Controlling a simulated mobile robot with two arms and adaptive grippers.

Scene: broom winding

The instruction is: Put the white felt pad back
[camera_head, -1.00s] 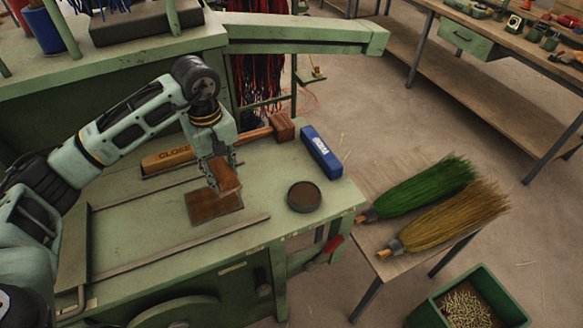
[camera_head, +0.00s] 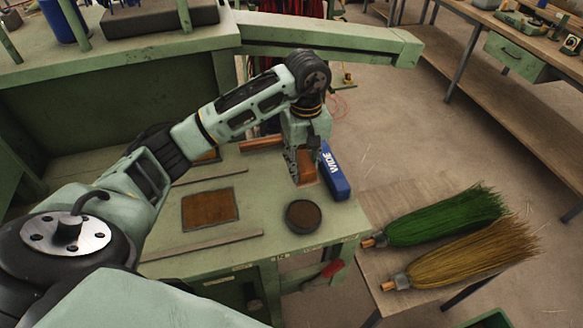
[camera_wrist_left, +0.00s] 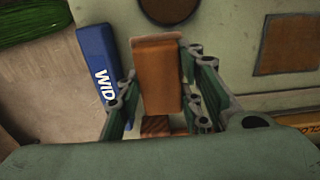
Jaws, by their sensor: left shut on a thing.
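I see no white felt pad in either view. My left gripper (camera_head: 304,180) is shut on a brown block (camera_wrist_left: 157,75), held between its fingers over the right part of the green bench (camera_head: 262,217). In the head view the fingers partly hide this block. I cannot tell whether the block touches the bench. A blue block marked WIDE (camera_head: 334,172) stands just right of the gripper; it also shows in the wrist view (camera_wrist_left: 97,75). A brown square patch (camera_head: 210,209) lies bare between the bench rails. My right gripper is not in view.
A round dark dish with a brown top (camera_head: 303,215) sits near the bench's front right. A wooden handle (camera_head: 261,143) lies behind the gripper. Green (camera_head: 445,215) and straw (camera_head: 470,255) brooms lie on a low table at right. Bench room between patch and dish is clear.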

